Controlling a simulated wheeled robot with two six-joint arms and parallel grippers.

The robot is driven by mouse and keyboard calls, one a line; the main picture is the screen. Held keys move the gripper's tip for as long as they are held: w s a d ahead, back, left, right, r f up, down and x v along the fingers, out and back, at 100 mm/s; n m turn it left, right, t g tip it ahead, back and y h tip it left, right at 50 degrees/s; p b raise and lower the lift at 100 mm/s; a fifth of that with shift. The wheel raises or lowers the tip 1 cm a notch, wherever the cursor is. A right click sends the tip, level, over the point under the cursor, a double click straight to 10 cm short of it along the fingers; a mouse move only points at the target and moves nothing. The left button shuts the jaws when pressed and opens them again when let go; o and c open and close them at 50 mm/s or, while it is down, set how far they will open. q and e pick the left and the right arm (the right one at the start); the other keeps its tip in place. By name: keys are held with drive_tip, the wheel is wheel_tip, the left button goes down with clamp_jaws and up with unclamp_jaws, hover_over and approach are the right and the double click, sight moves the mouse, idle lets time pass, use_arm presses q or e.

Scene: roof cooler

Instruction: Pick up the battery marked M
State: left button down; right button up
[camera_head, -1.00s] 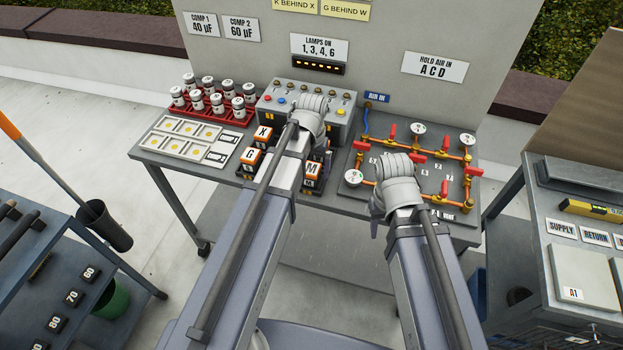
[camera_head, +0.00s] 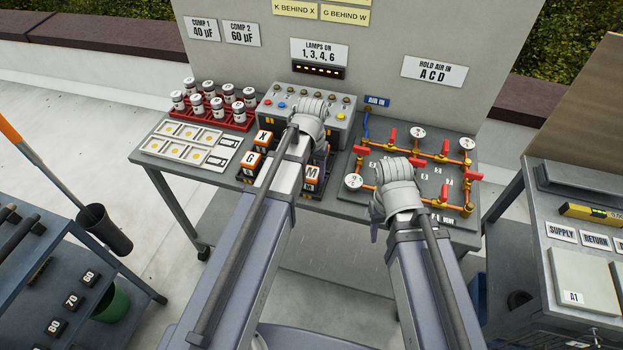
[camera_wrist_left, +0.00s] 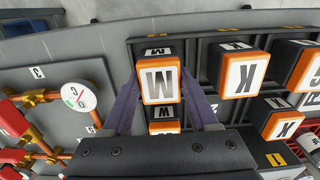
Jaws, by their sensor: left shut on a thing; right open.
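The battery marked M (camera_head: 312,172) is a dark block with an orange-edged white top. It stands at the near right of the battery rack, partly covered by my left arm. In the left wrist view it is the block (camera_wrist_left: 158,82) at the centre, its letter upside down. My left gripper (camera_wrist_left: 160,98) is shut on it, one finger on each side. I cannot tell whether it is clear of the rack. My right gripper (camera_head: 377,218) hangs over the valve board, its jaws mostly hidden by its own wrist; it is open.
Batteries marked X (camera_head: 264,137) and G (camera_head: 250,163) stand left of my left arm. The valve board (camera_head: 350,195), with red handles and gauges, is to the right. A red rack (camera_head: 240,126) of white cylinders stands at the back left.

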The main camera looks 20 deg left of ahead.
sight(311, 172)
idle(0.4)
use_arm(q)
wheel_tip(311, 172, up, 10)
drive_tip(key=p, duration=1)
drive_tip(key=shift+r, duration=0.1)
drive_tip(key=shift+w, duration=0.1)
